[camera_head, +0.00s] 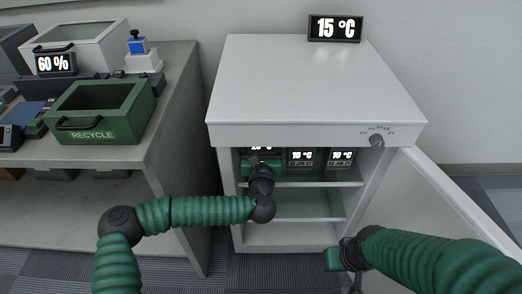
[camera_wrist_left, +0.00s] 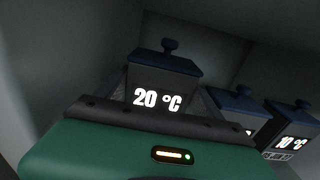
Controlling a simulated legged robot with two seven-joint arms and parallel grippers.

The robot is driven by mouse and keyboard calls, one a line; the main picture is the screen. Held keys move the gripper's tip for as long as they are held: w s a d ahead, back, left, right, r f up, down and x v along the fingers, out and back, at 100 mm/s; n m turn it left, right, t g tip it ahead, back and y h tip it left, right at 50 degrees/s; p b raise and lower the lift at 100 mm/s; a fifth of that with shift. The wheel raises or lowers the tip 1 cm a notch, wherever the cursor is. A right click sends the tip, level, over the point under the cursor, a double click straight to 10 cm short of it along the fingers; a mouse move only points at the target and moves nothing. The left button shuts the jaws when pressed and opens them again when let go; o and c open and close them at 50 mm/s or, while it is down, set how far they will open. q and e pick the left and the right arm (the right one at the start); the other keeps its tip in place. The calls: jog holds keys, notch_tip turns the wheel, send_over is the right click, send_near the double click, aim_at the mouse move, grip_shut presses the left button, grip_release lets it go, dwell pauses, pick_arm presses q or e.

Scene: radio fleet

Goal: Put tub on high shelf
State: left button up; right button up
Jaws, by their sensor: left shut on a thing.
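A tub (camera_wrist_left: 160,86) with a blue knobbed lid and a "20 °C" display is in front of my left gripper in the left wrist view. My left gripper (camera_head: 262,166) reaches into the open white cabinet (camera_head: 300,85) at its upper shelf (camera_head: 310,184). It is shut on this tub, whose front (camera_head: 262,149) is mostly hidden by the gripper in the head view. Two more tubs (camera_head: 301,157) (camera_head: 340,157), reading "10 °C", stand to its right at the same level. My right gripper (camera_head: 345,257) is outside, by the open door; its jaws are unclear.
The cabinet door (camera_head: 440,205) stands open at the right. A lower shelf (camera_head: 310,218) looks empty. A table (camera_head: 165,110) with a green recycle bin (camera_head: 97,112) is at the left.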

aim_at(261, 151)
pick_arm(q)
jog(key=f+b, duration=0.1)
jog(key=f, duration=0.1)
jog(key=f+b, duration=0.1)
jog(key=shift+w+f+b, duration=0.2)
jog(key=shift+f+b, duration=0.15)
jog(key=shift+r, duration=0.1)
jog(key=o, duration=1.7)
jog(key=shift+o, duration=0.2)
